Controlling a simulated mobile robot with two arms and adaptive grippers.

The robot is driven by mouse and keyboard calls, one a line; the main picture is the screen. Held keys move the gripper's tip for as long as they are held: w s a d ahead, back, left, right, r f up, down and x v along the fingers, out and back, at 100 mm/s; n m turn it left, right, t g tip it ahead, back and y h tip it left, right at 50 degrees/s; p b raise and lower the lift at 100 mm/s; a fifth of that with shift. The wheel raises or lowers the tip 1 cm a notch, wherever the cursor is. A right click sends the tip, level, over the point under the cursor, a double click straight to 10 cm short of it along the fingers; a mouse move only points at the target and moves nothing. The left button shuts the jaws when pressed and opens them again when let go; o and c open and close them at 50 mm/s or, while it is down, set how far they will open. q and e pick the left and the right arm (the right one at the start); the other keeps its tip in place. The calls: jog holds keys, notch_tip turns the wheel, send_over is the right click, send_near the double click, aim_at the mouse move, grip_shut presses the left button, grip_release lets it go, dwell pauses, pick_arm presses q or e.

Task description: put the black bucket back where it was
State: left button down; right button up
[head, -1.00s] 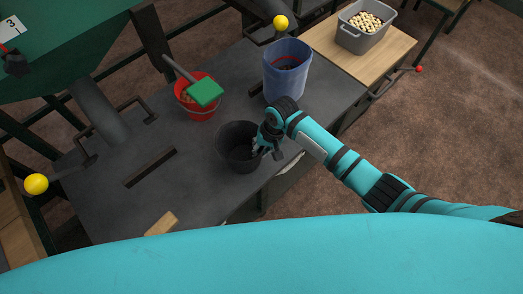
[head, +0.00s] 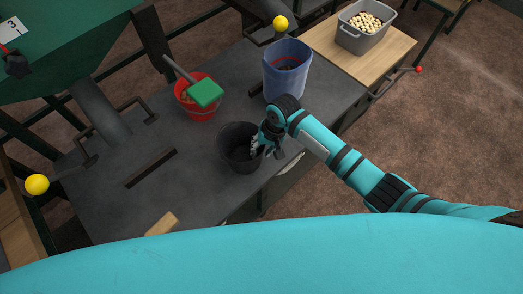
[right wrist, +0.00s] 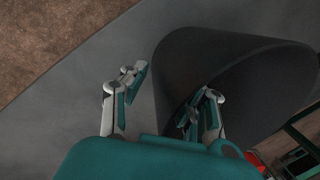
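The black bucket (head: 231,158) stands upright on the dark grey table, in the middle of the head view. My right gripper (head: 262,144) is at its right rim, and a light finger shows against the bucket's dark opening. In the right wrist view, the two fingers of my right gripper (right wrist: 165,98) are spread apart. The edge of the bucket (right wrist: 235,60) shows between them, with the right finger overlapping the bucket and the left finger outside it. I cannot tell whether either finger touches the wall. My left gripper is not in view.
A red bucket (head: 199,110) with a green-headed tool and a blue bin (head: 287,80) stand behind on the grey table (head: 190,185). A grey crate (head: 364,40) sits on a wooden table at the upper right. A dark bar (head: 150,167) and a wooden block (head: 161,223) lie left.

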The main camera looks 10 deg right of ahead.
jog(key=v, duration=1)
jog(key=shift+r+p, duration=0.4)
jog(key=shift+d, duration=0.1)
